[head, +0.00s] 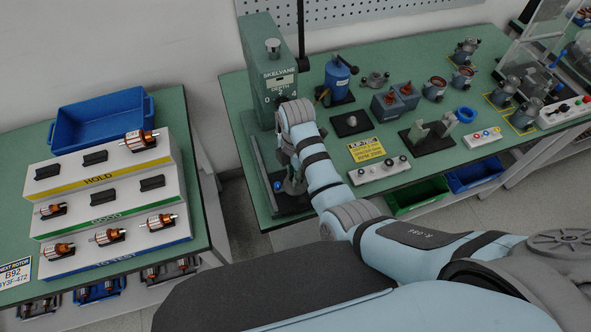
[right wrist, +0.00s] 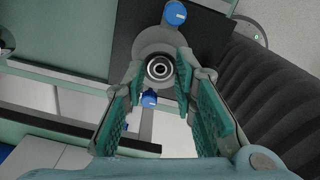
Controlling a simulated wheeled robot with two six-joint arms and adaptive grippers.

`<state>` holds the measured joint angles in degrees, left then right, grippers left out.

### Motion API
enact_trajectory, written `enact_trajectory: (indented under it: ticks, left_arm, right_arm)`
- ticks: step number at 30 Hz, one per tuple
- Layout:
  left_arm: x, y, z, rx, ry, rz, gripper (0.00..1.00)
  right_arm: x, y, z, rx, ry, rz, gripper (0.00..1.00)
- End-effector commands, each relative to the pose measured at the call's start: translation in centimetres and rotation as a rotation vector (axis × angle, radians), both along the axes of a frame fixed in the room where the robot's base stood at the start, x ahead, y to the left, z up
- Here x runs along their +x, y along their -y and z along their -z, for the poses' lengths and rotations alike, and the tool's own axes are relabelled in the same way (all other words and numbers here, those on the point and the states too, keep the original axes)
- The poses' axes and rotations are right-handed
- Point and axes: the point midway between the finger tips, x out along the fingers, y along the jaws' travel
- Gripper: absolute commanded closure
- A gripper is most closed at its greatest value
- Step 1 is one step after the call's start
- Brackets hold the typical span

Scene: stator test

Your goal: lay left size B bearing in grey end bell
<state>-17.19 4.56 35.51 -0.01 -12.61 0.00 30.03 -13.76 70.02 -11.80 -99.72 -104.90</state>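My right arm reaches into the green press (head: 265,60) marked "SKELVANE DEPTH". In the head view, my right gripper (head: 293,180) is low at the press base and partly hidden by its arm. In the right wrist view, my right gripper (right wrist: 160,72) is open, its green-padded fingers well apart. A small ring like a bearing (right wrist: 160,68) shows between the fingertips, with gaps on both sides. My left gripper is not in view.
Blue knobs (right wrist: 175,13) flank the grey part. On the bench are a blue canister (head: 338,75), a sensor strip (head: 380,170), a dark block stand (head: 428,135) and several grey motor parts (head: 435,88). A stepped rack (head: 110,205) holds copper rotors at left.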

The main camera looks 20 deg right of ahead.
Motion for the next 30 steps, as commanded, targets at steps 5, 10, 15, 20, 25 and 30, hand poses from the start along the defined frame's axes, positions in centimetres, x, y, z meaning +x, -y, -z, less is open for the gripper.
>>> enact_trajectory:
  ticks: [5,10,15,20,25,30]
  left_arm:
    - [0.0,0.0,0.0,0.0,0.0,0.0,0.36]
    - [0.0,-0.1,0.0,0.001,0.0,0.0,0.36]
    - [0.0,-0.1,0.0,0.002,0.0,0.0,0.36]
    - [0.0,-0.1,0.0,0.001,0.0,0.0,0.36]
    - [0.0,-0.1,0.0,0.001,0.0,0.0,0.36]
    - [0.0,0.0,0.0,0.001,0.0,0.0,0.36]
  right_arm:
    - [0.0,0.0,0.0,0.0,0.0,0.0,0.56]
    - [0.0,0.0,0.0,0.0,0.0,0.0,0.56]
    - [0.1,0.0,-1.9,-0.001,0.004,0.001,0.56]
    - [0.0,0.0,-5.5,0.001,0.004,0.0,0.56]
    - [-0.1,0.0,-7.4,-0.001,0.001,0.001,0.56]
    - [-0.1,0.0,-7.5,0.0,-0.001,0.0,0.56]
